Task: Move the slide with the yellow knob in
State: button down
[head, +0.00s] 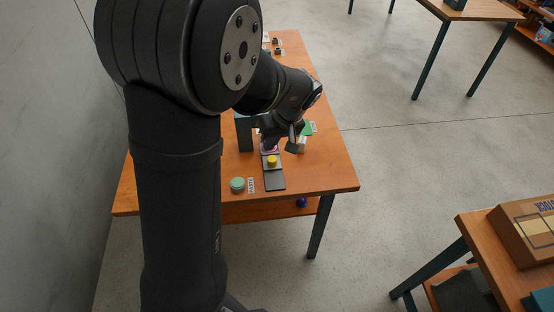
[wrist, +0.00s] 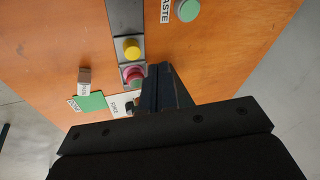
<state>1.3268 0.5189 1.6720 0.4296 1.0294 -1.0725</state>
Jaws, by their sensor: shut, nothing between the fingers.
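The yellow knob (wrist: 132,50) stands on a grey slide in a dark track (wrist: 124,15), which runs to the top edge in the wrist view. In the head view the yellow knob (head: 271,160) sits at the far end of the bare track (head: 275,181). A pink round part (wrist: 134,75) sits close beside the knob's slide. My gripper (wrist: 160,68) is shut and empty, beside the pink part and apart from the knob in the picture. In the head view my gripper (head: 274,143) is just beyond the knob, its fingertips partly hidden. Whether it touches anything cannot be told.
A green disc (wrist: 187,10) lies by a label reading "WASTE". A green pad (wrist: 90,102), a small box (wrist: 85,75) and a white labelled piece (wrist: 119,101) lie near the pink part. A dark upright block (head: 244,132) stands left of my gripper. The orange table (head: 325,170) is clear at right.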

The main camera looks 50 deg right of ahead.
aim_at(275, 158)
jog(key=s+a+f+m+t+h, duration=0.25)
jog(key=s+m, duration=0.25)
jog(key=m, duration=0.4)
jog(key=s+a+f+m+t+h, duration=0.1)
jog(key=s+f+m+t+h, duration=0.2)
jog(key=s+m, duration=0.45)
jog(key=shift+m+g+h, duration=0.25)
jog(key=shift+m+g, duration=0.4)
jog(key=shift+m, duration=0.3)
jog(key=x, duration=0.7)
jog(key=w+x, duration=0.1)
jog(key=x, duration=0.2)
jog(key=shift+w+a+r, duration=0.1)
jog(key=shift+w+a, duration=0.05)
jog(key=shift+a, duration=0.15)
jog(key=shift+w+d, duration=0.3)
jog(key=shift+w, duration=0.25)
jog(key=shift+w+d, duration=0.3)
jog(key=shift+w, duration=0.2)
jog(key=shift+w+d, duration=0.5)
jog(key=shift+w, duration=0.3)
jog(key=w+d, duration=0.2)
jog(key=shift+w+d, duration=0.3)
jog(key=shift+d, duration=0.1)
